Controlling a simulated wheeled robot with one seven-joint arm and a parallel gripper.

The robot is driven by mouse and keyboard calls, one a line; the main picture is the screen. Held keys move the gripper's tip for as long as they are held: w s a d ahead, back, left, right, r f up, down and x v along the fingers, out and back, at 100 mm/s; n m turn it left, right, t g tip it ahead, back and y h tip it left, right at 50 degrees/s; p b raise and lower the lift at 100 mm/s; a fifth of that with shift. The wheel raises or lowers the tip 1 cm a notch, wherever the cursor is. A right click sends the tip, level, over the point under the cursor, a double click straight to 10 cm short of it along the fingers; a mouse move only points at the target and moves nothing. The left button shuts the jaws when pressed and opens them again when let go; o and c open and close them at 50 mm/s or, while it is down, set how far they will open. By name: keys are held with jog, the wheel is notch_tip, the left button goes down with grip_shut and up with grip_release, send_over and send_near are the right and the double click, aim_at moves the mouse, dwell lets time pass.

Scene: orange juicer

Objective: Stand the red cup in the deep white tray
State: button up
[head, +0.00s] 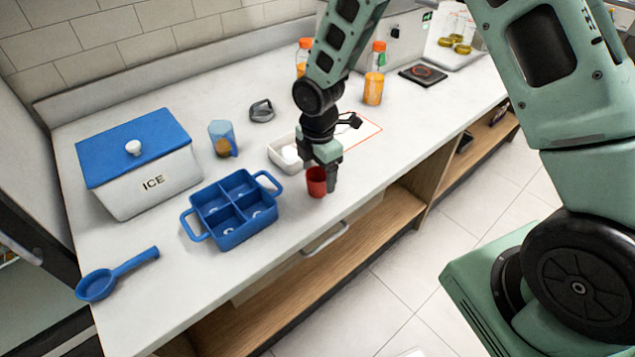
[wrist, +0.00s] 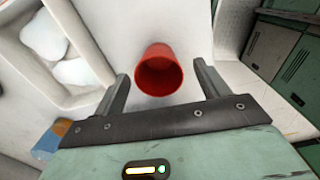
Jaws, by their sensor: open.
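The red cup (head: 316,182) stands upright on the white counter, close to its front edge. In the wrist view the cup (wrist: 159,70) shows its open mouth, between and just beyond my fingertips. My gripper (head: 326,172) is open and stands at the cup, with one finger in front of it in the head view; in the wrist view the two fingers (wrist: 162,80) are apart on either side of it. I cannot tell whether they touch it. The deep white tray (head: 275,152) stands just behind and left of the cup, holding white lumps (wrist: 48,38), partly hidden by my gripper.
A blue four-part tray with handles (head: 231,233) stands left of the cup. Beyond are a white ICE box with blue lid (head: 150,182), a blue-handled jug (head: 222,141) and orange bottles (head: 373,88). A blue ladle (head: 97,285) lies front left. The counter's front edge is near.

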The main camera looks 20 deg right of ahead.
jog(key=shift+w+f, duration=0.1)
jog(key=shift+f, duration=1.85)
jog(key=c, duration=1.1)
